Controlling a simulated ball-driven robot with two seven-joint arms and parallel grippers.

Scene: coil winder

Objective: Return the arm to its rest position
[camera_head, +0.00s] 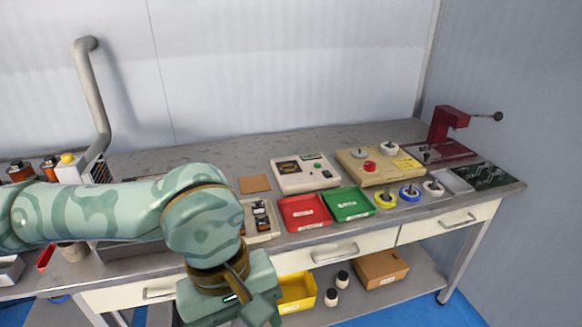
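My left arm, in green camouflage colours, reaches in from the left across the front of the workbench (330,148). Its wrist bends downward, and my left gripper (256,308) hangs in front of the bench's front edge, below the worktop. The gripper is partly cut off by the bottom of the picture. Its fingers do not show clearly, and I see nothing held in it. My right arm and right gripper are not in view.
A red tray (303,212), a green tray (349,204) and a beige device (305,173) stand right of my arm. A grey bent pipe (93,95) rises at the left. A yellow bin (297,291) sits on the lower shelf beside my gripper. The back worktop has bare room.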

